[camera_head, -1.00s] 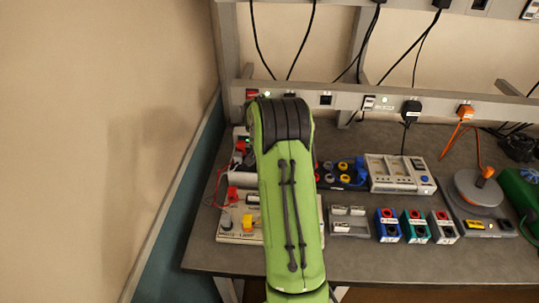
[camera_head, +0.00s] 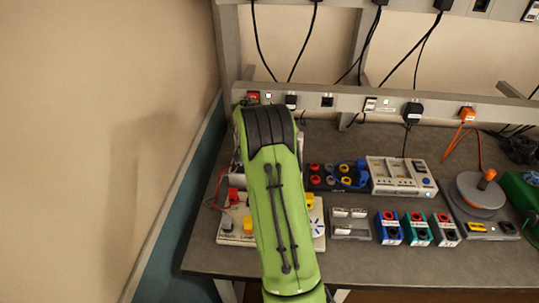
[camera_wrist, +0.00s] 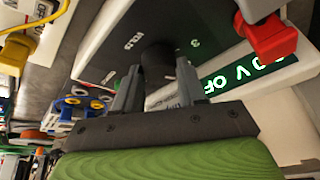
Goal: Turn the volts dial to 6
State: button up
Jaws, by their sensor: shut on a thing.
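The volts dial (camera_wrist: 157,62) is a dark round knob on a dark panel (camera_wrist: 118,62) marked VOLTS, with a 3 printed to its right in the wrist view. My gripper (camera_wrist: 158,85) is shut on the dial, one finger on either side. The fingers and the view angle hide the dial's pointer, so I cannot tell its setting. In the head view my green arm hides the gripper, the dial and most of the supply.
A red plug (camera_wrist: 270,35) stands close to the right of the dial. On the bench (camera_head: 370,262) are a dark board with coloured posts (camera_head: 322,182), a white meter box (camera_head: 385,190) and several small blocks. A wall (camera_head: 110,150) is at the left.

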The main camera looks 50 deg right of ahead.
jog(key=o, duration=1)
jog(key=shift+o, duration=0.2)
jog(key=p+v, duration=0.1)
jog(key=v, duration=1.4)
jog(key=shift+a+r, duration=0.2)
jog(key=shift+r, duration=0.15)
